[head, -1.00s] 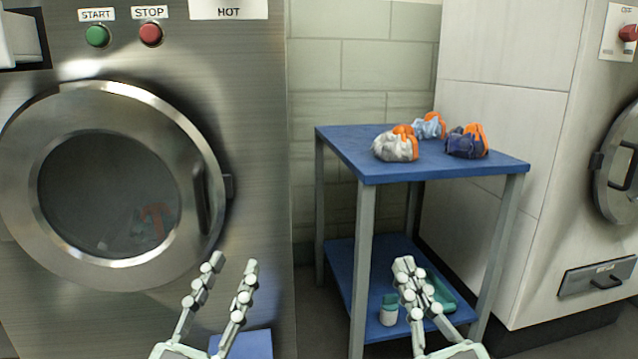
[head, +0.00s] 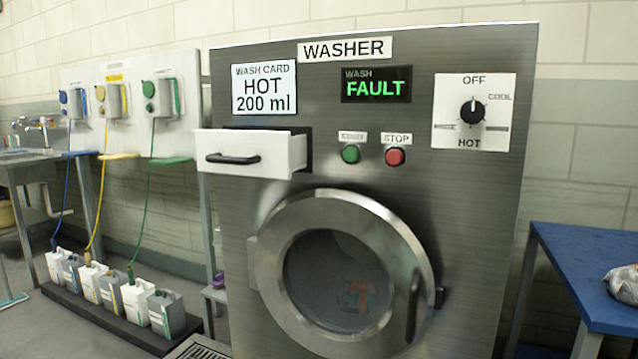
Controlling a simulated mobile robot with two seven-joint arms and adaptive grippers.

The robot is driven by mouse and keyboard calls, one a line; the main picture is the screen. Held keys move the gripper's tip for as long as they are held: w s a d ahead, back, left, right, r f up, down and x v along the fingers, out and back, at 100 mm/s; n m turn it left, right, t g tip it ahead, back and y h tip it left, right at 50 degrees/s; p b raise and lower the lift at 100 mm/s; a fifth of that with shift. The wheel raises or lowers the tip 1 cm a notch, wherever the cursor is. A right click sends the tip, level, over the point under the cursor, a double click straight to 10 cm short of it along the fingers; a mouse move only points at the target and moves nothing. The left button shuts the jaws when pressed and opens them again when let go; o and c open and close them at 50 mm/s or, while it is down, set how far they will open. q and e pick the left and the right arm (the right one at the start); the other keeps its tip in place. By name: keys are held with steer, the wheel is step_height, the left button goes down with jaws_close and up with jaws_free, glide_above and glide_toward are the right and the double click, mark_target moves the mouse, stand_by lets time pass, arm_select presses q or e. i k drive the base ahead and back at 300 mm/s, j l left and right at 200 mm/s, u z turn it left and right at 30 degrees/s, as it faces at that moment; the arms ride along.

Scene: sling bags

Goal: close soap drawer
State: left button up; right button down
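The soap drawer (head: 235,153) is a white box front with a black bar handle (head: 233,158). It sticks out from the upper left of the steel washer (head: 470,190), leaving a dark slot beside it, so it stands open. The washer's round door (head: 342,275) looks shut, with an orange shape behind the glass. The display (head: 376,86) reads WASH FAULT. Neither of my grippers shows in the head view now.
A blue table (head: 590,265) with a bagged bundle (head: 622,284) stands at the right. At the left are wall dispensers (head: 115,100) with hoses, several jugs (head: 110,290) on a low dark platform, and a sink (head: 30,150). A floor grate (head: 200,347) lies before the washer.

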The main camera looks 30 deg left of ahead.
mark_target(262, 154)
steer(key=k+j+u, duration=0.1)
steer(key=u, duration=1.2)
